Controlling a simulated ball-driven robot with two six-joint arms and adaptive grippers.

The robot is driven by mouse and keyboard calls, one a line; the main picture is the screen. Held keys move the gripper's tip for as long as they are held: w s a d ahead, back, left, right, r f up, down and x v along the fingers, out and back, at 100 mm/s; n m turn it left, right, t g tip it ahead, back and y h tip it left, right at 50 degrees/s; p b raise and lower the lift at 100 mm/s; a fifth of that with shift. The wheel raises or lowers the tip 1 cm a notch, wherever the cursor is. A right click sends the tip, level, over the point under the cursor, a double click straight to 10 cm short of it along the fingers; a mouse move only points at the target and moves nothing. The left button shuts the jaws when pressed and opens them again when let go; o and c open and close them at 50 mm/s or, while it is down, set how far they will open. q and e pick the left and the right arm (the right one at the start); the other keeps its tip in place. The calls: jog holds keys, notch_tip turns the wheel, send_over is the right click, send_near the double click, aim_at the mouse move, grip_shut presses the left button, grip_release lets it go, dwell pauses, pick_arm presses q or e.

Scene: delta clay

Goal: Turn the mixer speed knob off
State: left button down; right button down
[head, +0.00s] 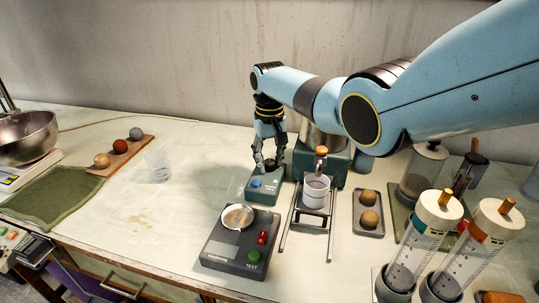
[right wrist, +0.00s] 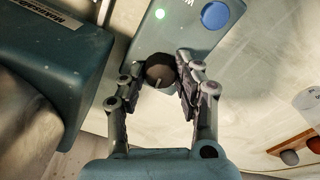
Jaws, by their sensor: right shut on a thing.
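A small teal control box (head: 262,195) stands on the table in the head view, with a blue button on its front. My right gripper (head: 270,165) reaches down to the box from above. In the right wrist view the right gripper's fingers (right wrist: 163,80) are closed on both sides of the knob. My left gripper is not in view.
A teal machine (head: 335,165) stands close right of the control box. In front are a metal stand with a white cup (head: 315,192) and a dark test device (head: 222,258) with a dish. A clear beaker (head: 158,166) stands left. Free table lies between beaker and box.

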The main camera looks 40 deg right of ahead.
aim_at(269, 162)
jog(key=n+p, duration=0.1)
jog(key=n, duration=0.4)
jog(key=shift+w+r+n, duration=0.1)
jog(key=shift+n, duration=0.2)
jog(key=n, duration=0.5)
jog(key=shift+n+p, duration=0.3)
jog(key=shift+p, duration=0.05)
jog(key=c, duration=0.9)
grip_release()
notch_tip(269, 162, up, 12)
jog(key=shift+f, duration=0.1)
